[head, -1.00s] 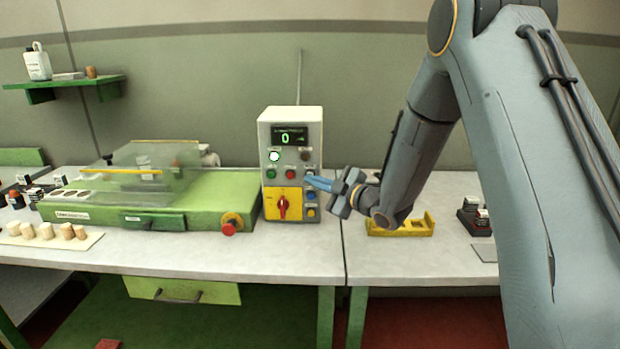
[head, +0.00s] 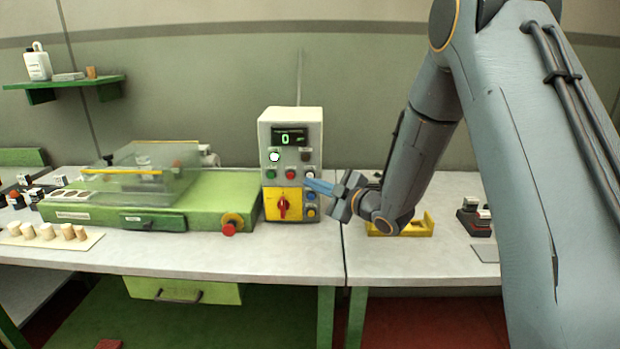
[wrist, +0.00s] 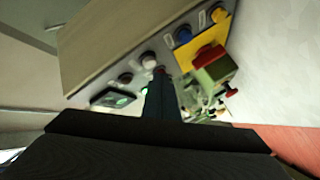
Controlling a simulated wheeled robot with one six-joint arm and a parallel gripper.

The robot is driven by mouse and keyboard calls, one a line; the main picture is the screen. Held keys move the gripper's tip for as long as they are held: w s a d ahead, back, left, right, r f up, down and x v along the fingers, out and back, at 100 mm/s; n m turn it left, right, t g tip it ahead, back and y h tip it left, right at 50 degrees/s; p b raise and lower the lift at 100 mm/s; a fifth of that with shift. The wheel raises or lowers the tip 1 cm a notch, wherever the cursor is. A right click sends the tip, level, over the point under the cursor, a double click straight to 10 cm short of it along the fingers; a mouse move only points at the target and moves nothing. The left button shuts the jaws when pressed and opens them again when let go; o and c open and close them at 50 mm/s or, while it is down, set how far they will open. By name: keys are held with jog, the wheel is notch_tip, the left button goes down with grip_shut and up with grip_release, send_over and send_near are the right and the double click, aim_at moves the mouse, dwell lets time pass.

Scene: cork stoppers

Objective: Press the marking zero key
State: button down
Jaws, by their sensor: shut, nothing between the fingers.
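The pale control box (head: 266,135) stands on the bench, its display (head: 289,136) showing a green 0. A lit lamp (head: 274,156), a green button (head: 271,174), a red button (head: 290,174) and a white button (head: 309,174) are on its face. A blue key (head: 311,196) is lower right. The key labels are too small to read, so I cannot tell which is marking zero. Contact cannot be told. In the wrist view, my fingers (wrist: 162,92) partly cover the face beside the white button (wrist: 148,58).
A red rotary switch (head: 283,206) sits on a yellow panel at the box's lower left. Left is a green machine (head: 225,190) with a clear cover and red stop button (head: 229,229). A yellow holder (head: 420,229) lies behind my wrist.

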jog(key=shift+s+a+p, duration=0.1)
jog(key=shift+s+p, duration=0.35)
jog(key=shift+s, duration=2.05)
jog(key=s+d+f+m+g+h, duration=0.2)
jog(key=s+d+m+h, duration=0.25)
jog(key=d, duration=0.25)
jog(key=s+d+f+m+g+h, duration=0.1)
jog(key=s+d+f+m+h, duration=0.2)
jog(key=d+m+h, duration=0.35)
jog(key=s+d+m+g, duration=0.2)
jog(key=s+m+g, duration=0.1)
jog(key=s, duration=0.8)
jog(key=s+d+f+m+g+h, duration=0.1)
jog(key=s+d+m+g, duration=0.2)
jog(key=s, duration=0.9)
jog(key=shift+d+f+m+g, duration=0.15)
jog(key=shift+f+m+g, duration=0.15)
jog(key=shift+m+g, duration=0.65)
jog(key=shift+s, duration=0.1)
